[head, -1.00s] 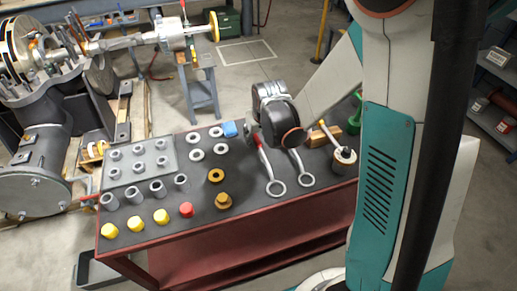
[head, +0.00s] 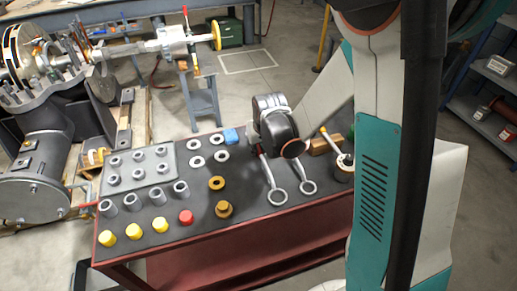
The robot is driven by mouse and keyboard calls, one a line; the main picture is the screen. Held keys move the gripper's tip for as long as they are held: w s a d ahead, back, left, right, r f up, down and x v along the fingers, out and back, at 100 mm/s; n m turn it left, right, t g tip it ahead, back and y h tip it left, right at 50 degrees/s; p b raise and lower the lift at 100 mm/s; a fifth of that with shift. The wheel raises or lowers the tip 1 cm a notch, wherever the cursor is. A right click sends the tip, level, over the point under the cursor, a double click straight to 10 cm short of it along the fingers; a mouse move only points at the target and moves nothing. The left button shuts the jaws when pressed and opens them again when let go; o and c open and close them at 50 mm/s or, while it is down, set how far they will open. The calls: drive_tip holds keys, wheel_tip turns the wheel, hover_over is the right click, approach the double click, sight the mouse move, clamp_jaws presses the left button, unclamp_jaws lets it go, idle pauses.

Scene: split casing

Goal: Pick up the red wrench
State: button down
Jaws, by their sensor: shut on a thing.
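The jaws are shut on the wrench, though the fingertips are mostly hidden. I see no clear gap between the wrench's ring end and the bench. A second wrench (head: 306,184) lies close on the right, its handle also partly hidden behind my wrist.
The workbench (head: 250,225) holds a grey tray (head: 136,168) of sockets, several washers (head: 222,154), yellow caps (head: 141,231), a red cap (head: 186,217) and a brass fitting (head: 224,209) to the left. A pot with a yellow-handled tool (head: 345,160) stands right. A large machine (head: 40,150) is at left.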

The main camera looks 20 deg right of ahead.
wheel_tip(320, 180, up, 20)
drive_tip(key=p, duration=0.7)
drive_tip(key=c, duration=2.1)
unclamp_jaws()
clamp_jaws()
